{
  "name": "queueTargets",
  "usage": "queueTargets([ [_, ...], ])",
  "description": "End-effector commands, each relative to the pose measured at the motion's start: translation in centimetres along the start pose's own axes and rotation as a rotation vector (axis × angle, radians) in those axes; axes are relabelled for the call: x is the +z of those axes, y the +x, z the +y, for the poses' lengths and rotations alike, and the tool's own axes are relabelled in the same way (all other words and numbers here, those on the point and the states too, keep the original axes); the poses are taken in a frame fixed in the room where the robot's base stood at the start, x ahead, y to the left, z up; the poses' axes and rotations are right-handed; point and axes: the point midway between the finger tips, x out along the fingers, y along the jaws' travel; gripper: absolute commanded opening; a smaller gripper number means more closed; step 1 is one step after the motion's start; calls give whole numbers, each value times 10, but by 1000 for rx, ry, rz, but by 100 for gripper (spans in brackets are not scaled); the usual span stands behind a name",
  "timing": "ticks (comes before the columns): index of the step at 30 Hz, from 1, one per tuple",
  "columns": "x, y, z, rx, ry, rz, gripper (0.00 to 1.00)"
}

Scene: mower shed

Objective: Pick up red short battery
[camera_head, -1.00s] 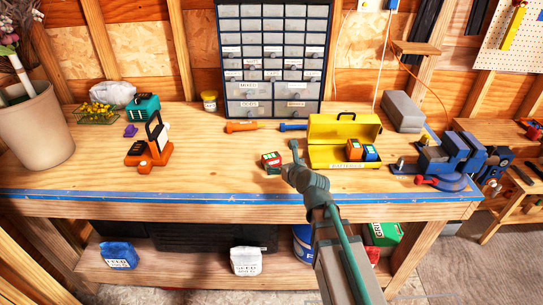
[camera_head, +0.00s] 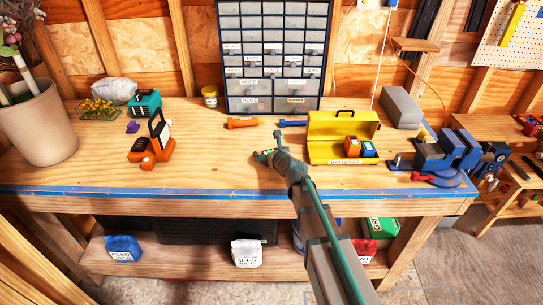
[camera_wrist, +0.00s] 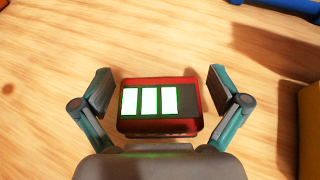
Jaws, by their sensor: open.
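The red short battery (camera_wrist: 183,121) lies on the workbench (camera_head: 210,170). In the wrist view it is a red block with lit green-white bars on a dark panel. My gripper (camera_wrist: 162,90) is open, with one finger on the left and one on the right of the battery. A gap shows on both sides, and neither finger appears to touch it.
A yellow box (camera_head: 320,152) labelled batteries, holding an orange and a blue battery, stands close on the right. An orange device (camera_head: 150,152) stands left. A blue vise (camera_head: 445,150) is far right.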

Motion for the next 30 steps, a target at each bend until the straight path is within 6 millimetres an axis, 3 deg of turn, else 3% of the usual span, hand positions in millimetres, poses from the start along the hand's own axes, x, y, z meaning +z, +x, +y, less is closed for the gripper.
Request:
queueTargets([
  [5, 0, 0, 0, 0, 0, 0, 98],
  [18, 0, 0, 0, 0, 0, 0, 30],
  [23, -1, 0, 0, 1, 0, 0, 28],
  [24, 0, 0, 0, 0, 0, 0, 22],
  [30, -1, 0, 0, 1, 0, 0, 21],
])
